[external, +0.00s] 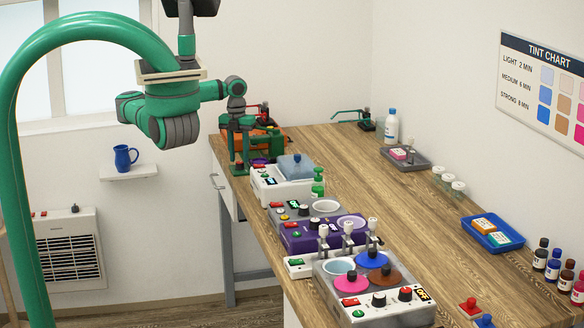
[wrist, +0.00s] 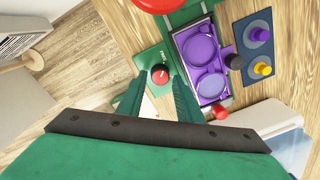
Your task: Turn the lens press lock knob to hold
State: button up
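The lens press lock knob (wrist: 160,74) is a round red knob with a pale mark, on a green plate (wrist: 147,62) in the wrist view. The press's purple lens tray (wrist: 211,85) lies right of the knob. In the external view my gripper (external: 239,158) points down at the far left table end, by the green press; the knob is small there.
A white device with a blue-grey lid (external: 296,166) and a green bottle (external: 318,184) stand close in front of the press. A purple device (external: 296,240) and a dye unit (external: 336,303) stand nearer. The middle of the wooden table (external: 370,190) is clear.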

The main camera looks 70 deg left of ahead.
jog(key=shift+f, duration=0.9)
jog(key=c, duration=0.8)
